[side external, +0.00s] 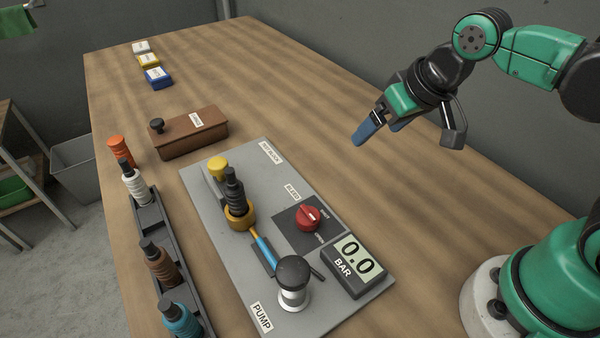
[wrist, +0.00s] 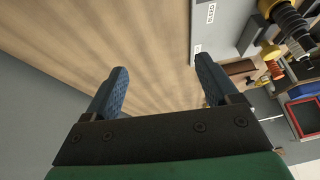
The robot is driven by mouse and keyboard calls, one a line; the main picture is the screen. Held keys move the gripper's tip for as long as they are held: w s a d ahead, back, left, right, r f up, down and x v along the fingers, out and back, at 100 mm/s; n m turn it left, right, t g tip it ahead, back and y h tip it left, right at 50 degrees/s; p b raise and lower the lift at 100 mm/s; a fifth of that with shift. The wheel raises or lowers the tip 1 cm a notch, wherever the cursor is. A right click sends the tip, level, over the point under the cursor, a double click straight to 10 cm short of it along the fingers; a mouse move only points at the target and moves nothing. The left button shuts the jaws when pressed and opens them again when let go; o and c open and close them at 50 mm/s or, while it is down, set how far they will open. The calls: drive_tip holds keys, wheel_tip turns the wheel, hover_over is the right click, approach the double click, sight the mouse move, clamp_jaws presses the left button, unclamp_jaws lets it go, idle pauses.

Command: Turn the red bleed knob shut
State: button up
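The red bleed knob (side external: 307,219) sits on a dark square plate (side external: 287,236) on the grey pump panel (side external: 222,265). A small white mark shows on its top, and SHUT and OPEN labels stand beside it on the right; I cannot tell exactly where the mark points. My gripper (side external: 380,130) is in the air above the table, up and to the right of the knob and well apart from it. In the wrist view my gripper (wrist: 161,70) has its blue fingers wide apart with nothing between them. The red knob is not seen there.
Near the knob are a gauge (side external: 356,265) reading 0.0 BAR, a black-topped pump handle (side external: 293,272) and a black fitting in a yellow collar (side external: 240,215). A brown box (side external: 190,137) and a rack of fittings (side external: 172,240) stand left. The table's right side is clear.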

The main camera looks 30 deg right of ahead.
sight(309, 214)
drive_tip(key=a+f+g, duration=0.1)
drive_tip(key=a+f, duration=0.1)
drive_tip(key=a, duration=0.1)
drive_tip(key=a+f+m+g, duration=0.1)
drive_tip(key=a+g, duration=0.1)
drive_tip(key=a, duration=0.2)
drive_tip(key=a+f+g, duration=0.2)
drive_tip(key=a, duration=0.2)
drive_tip(key=shift+w+a+f+m+h, duration=0.1)
drive_tip(key=shift+w+f+m+h, duration=0.2)
drive_tip(key=shift+w, duration=0.05)
drive_tip(key=shift+a+f+g, duration=0.2)
drive_tip(key=shift+g, duration=0.1)
drive_tip(key=shift+s+f, duration=0.1)
drive_tip(key=shift+f, duration=2.7)
clamp_jaws()
